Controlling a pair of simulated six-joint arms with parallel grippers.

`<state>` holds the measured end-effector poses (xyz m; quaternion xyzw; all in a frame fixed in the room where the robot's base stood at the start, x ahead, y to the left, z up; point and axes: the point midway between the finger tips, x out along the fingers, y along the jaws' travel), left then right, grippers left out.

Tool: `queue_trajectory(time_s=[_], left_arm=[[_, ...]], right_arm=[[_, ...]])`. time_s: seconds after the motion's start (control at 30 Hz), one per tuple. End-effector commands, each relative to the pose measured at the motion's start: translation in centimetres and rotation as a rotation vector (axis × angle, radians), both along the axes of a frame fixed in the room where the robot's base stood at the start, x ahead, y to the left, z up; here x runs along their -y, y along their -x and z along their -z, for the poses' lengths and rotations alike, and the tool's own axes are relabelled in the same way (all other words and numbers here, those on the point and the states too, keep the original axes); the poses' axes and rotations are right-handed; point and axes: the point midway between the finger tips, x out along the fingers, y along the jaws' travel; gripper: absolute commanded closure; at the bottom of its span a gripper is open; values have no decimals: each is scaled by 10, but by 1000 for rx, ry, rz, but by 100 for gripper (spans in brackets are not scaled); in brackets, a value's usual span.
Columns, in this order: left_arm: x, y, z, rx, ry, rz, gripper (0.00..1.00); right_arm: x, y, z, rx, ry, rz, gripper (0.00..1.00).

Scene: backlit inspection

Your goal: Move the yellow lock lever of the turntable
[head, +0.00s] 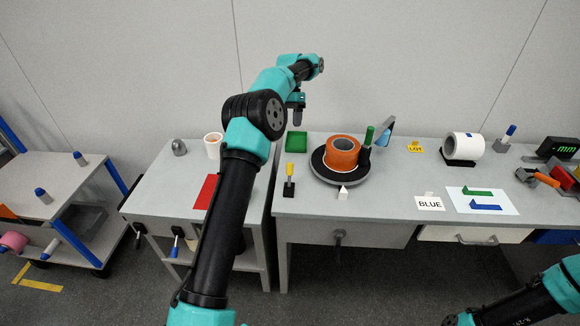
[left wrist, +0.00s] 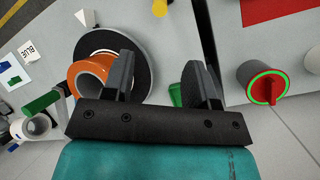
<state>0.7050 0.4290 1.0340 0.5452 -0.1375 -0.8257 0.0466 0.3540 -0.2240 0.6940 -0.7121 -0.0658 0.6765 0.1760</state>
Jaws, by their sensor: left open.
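The turntable (head: 353,178) is a round dark disc with a grey rim on the bench. The yellow lock lever (head: 289,172) stands upright on a dark base left of the disc; a bit of yellow (left wrist: 160,8) shows at the top of the left wrist view. My left gripper (head: 297,103) is open and empty, above and behind the lever. In the left wrist view its fingers (left wrist: 163,80) are apart, one overlapping the turntable (left wrist: 122,42). My right gripper is out of frame.
A green tray (head: 296,142) lies behind the lever, and a white wedge (head: 343,193) is in front of the turntable. A white cup (head: 213,146) and a red sheet (head: 205,192) are on the left table, across a gap. A white roll (head: 464,146) stands farther right.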

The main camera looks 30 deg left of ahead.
Motion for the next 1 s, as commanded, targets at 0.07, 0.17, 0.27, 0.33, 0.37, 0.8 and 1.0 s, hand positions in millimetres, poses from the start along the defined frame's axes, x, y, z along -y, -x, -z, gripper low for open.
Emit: queue_trajectory(time_s=[0.07, 0.17, 0.27, 0.33, 0.37, 0.8, 1.0], left_arm=[[1, 3, 5, -1, 0, 0, 47], [3, 6, 13, -2, 1, 0, 47], [5, 11, 21, -2, 0, -1, 47], [7, 14, 29, -2, 1, 0, 47], [8, 15, 32, -3, 1, 0, 47], [22, 41, 88, -3, 0, 0, 47], [30, 54, 118, -3, 0, 0, 47]], right_arm=[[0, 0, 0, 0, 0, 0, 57], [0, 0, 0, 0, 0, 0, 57], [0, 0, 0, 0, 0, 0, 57], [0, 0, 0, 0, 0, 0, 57], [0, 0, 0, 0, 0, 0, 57], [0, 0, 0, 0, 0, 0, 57], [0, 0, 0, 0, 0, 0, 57]])
